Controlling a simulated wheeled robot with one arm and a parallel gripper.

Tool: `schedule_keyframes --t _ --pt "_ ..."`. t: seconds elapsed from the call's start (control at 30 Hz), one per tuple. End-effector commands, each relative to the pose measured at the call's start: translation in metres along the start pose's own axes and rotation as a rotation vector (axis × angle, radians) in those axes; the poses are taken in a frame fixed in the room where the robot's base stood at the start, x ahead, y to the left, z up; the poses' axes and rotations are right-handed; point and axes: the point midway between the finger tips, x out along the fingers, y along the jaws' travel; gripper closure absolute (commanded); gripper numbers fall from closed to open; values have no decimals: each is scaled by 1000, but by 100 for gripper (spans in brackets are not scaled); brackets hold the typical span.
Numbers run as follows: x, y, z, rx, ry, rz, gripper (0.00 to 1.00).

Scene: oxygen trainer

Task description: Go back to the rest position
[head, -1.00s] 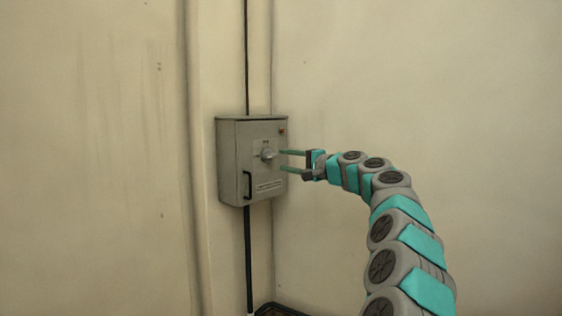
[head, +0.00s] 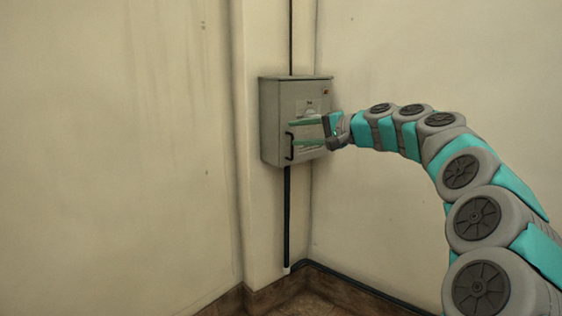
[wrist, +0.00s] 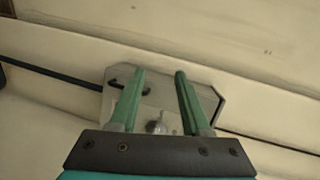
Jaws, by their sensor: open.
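My gripper (head: 308,134) is open, with its two green fingers apart and nothing between them, in front of the grey wall box in the head view. The grey box (head: 270,122) has a dark handle (head: 289,147) at its lower left, a round knob (head: 311,112) and a small red mark at its upper right. In the wrist view the fingers (wrist: 158,76) point across the box face (wrist: 205,97), and the knob (wrist: 156,126) shows between the finger bases. I cannot tell how far the fingers are from the box face.
A dark conduit (head: 287,220) runs up the corner above and below the box. Bare beige walls stand left and right (head: 400,60). A brown floor (head: 330,295) with a dark cable along the wall shows at the bottom.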

Motion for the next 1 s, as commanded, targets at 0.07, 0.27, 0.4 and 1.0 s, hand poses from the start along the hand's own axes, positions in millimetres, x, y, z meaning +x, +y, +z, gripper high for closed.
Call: schedule_keyframes --t 0.07,0.27,0.4,1.0 --pt "-1 -4 52 -57 -82 77 52" --pt "-22 34 168 -206 -262 313 52" --pt "-57 80 235 -303 -370 500 52" --pt "-318 273 382 -422 -665 1262 52"
